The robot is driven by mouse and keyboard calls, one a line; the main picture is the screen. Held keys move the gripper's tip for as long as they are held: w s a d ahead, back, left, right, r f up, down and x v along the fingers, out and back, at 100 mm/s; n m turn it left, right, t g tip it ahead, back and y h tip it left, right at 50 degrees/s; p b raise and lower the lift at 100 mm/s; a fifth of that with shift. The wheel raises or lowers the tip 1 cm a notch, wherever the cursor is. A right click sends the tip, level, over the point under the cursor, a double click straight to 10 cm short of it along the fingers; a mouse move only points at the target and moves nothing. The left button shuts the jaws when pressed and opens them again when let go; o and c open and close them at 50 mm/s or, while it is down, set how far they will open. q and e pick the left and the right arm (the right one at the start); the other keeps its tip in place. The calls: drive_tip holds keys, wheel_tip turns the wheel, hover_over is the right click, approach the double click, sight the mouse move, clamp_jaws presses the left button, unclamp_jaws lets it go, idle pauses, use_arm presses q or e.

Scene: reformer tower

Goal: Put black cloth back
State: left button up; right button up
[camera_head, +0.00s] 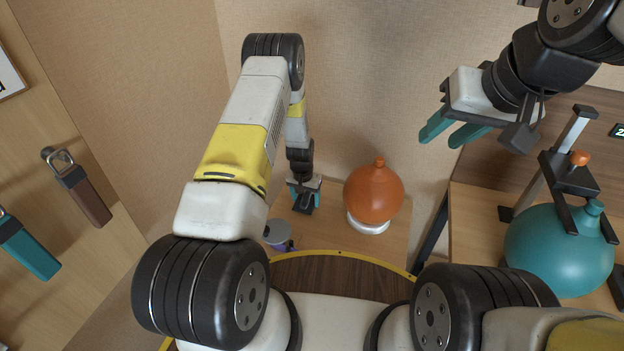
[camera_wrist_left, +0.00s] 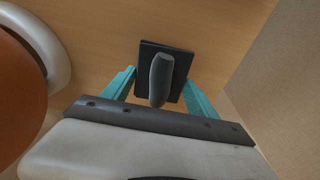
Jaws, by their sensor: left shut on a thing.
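My left gripper (camera_head: 304,194) is low over a small wooden table, left of the orange vase. Its teal fingers are shut on a black item (camera_head: 303,206). In the left wrist view, the black item (camera_wrist_left: 176,58) shows a flat square part and a rounded, handle-like part between the fingers of the left gripper (camera_wrist_left: 160,92). I cannot tell whether it is the black cloth, or whether it touches the table. My right gripper (camera_head: 452,130) is raised at the upper right, its teal fingers apart and empty.
The orange vase (camera_head: 374,193) stands on a white round base (camera_head: 368,225) on the small table (camera_head: 312,229). A grey and purple object (camera_head: 278,236) is at its near left. Brown (camera_head: 85,196) and teal (camera_head: 28,248) tags hang left.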

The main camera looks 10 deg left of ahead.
use_arm(q)
drive_tip(key=shift+f, duration=0.7)
drive_tip(key=shift+f, duration=0.1)
